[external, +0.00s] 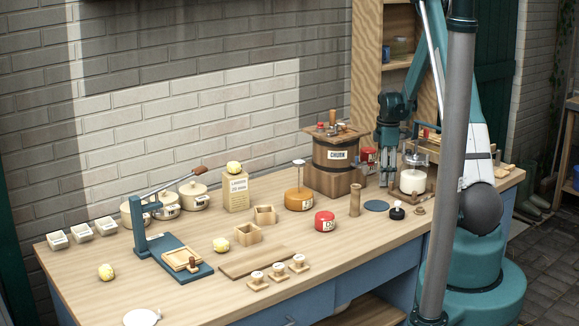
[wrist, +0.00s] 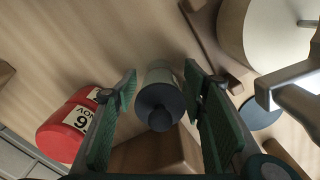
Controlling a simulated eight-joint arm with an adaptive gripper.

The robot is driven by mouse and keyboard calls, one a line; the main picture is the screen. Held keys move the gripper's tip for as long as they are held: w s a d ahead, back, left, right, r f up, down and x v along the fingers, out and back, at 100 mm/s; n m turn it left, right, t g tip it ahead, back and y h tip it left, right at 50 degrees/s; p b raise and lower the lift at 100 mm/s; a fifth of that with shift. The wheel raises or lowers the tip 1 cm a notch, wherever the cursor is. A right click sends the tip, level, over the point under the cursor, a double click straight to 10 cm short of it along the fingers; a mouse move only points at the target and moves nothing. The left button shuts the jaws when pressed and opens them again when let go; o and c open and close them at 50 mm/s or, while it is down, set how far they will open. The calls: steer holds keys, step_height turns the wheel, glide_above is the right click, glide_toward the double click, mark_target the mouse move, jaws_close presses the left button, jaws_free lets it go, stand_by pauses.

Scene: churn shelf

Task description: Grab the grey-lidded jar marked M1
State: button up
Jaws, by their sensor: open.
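The jar (wrist: 160,72) with the dark grey knobbed lid shows in the middle of the wrist view, with a pale body. No M1 marking is readable on it. My gripper (wrist: 160,80) is open, with one green finger on each side of the jar. Gaps show between the fingers and the jar, and I cannot tell how far down the fingers reach. In the external view my gripper (external: 387,178) points down over the back right of the bench, beside the churn. I cannot make out the jar there; my gripper may hide it.
A red tin (wrist: 68,125) lies left of my gripper in the wrist view. A large pale vessel (wrist: 265,30) is at the upper right. In the external view the churn (external: 334,154) stands left of my gripper and a glass vessel (external: 413,178) right of it.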

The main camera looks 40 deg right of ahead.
steer(key=shift+c, duration=0.7)
jaws_close()
steer(key=shift+r, duration=0.15)
step_height(320, 180, up, 18)
steer(key=shift+p, duration=0.3)
stand_by(0.7)
